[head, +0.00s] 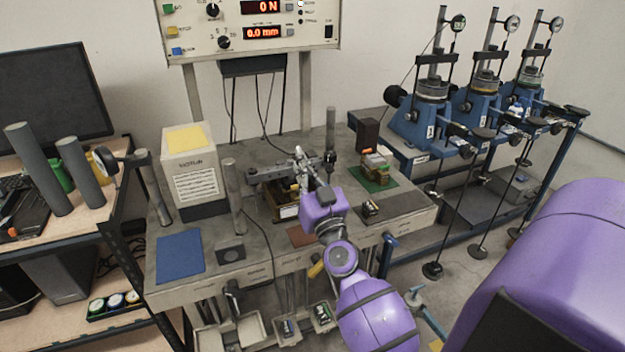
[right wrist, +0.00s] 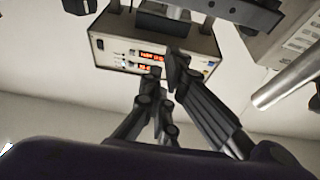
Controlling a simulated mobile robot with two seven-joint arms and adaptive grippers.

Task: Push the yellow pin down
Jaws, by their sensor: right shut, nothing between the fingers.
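My right gripper (head: 303,160) reaches over the bench in the head view, at the dark horizontal bar (head: 285,170) in the middle. Its fingers are shut and empty; they also show together in the right wrist view (right wrist: 168,72). A small yellowish spot (head: 294,187) shows just below the bar, beside the gripper; I cannot tell if it is the yellow pin. Contact between fingers and any pin cannot be made out. My left gripper is not in view.
The bench (head: 205,290) carries upright grey posts (head: 233,190), a white box (head: 190,170) and a blue mat (head: 180,257). A control panel (head: 250,25) with red displays hangs above; it shows in the right wrist view (right wrist: 115,47). Blue lever machines (head: 420,125) stand at right.

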